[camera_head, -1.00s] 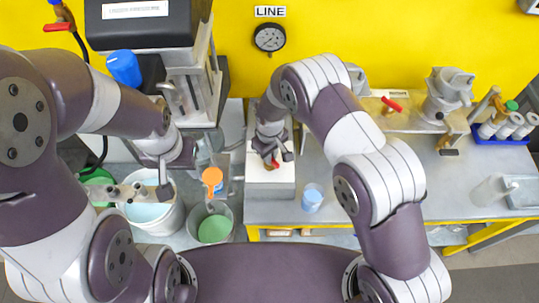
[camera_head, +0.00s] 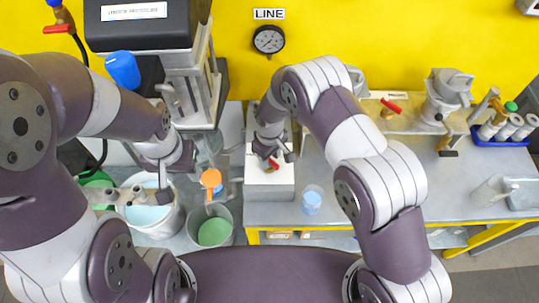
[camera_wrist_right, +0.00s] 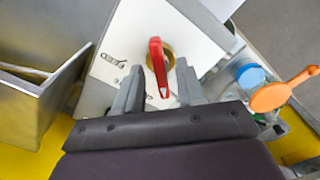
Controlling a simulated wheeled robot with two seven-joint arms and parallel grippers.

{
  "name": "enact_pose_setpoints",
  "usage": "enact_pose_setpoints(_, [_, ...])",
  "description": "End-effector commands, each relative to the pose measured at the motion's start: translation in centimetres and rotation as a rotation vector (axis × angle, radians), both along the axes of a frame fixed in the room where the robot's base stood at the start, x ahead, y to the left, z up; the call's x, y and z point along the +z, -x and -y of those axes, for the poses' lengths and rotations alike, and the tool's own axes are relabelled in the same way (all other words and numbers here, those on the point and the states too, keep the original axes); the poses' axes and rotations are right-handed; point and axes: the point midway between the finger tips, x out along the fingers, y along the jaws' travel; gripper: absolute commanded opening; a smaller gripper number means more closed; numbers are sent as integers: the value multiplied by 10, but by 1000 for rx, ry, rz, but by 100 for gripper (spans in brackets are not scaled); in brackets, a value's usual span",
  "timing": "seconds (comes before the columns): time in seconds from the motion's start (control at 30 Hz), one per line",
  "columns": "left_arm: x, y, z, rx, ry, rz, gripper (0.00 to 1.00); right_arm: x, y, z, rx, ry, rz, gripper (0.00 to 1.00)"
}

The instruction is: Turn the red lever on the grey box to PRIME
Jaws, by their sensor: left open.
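The red lever (camera_wrist_right: 157,68) sits on a round brass-coloured hub on the pale top of the grey box (camera_wrist_right: 115,45). Small dark marks show on that top, too small to read. In the head view the box (camera_head: 268,186) stands at the left end of the bench, the lever (camera_head: 274,164) partly under my right gripper (camera_head: 273,154). In the wrist view my right gripper (camera_wrist_right: 158,88) is open, with one finger on each side of the lever and a gap beside it. My left gripper (camera_head: 164,190) is open over the white bucket, its fingers partly hidden.
A white bucket (camera_head: 172,222) and a grey bucket with green contents (camera_head: 214,232) stand left of the box. Another red lever (camera_head: 391,104) is at the back.

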Motion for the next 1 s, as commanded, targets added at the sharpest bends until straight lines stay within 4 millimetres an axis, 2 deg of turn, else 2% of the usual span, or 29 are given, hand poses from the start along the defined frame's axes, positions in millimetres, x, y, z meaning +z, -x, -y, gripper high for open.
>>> enact_pose_setpoints(0.13, [-2,0,0,0,0,0,43,3,0,0,0,-1,1,39])
enact_pose_setpoints(0.23, [-8,0,0,0,0,0,43,16,0,0,-1,-1,3,39])
enact_pose_setpoints(0.5, [-29,0,0,0,0,0,43,87,0,0,-1,-4,6,39])
enact_pose_setpoints(0.63, [-33,0,0,0,0,0,43,112,1,1,-1,-2,3,39])
enact_pose_setpoints(0.8, [-35,0,0,0,0,0,43,127,1,1,-1,-1,1,39])
enact_pose_setpoints(1.0, [-34,0,0,0,0,0,43,128,1,1,0,-1,1,39])
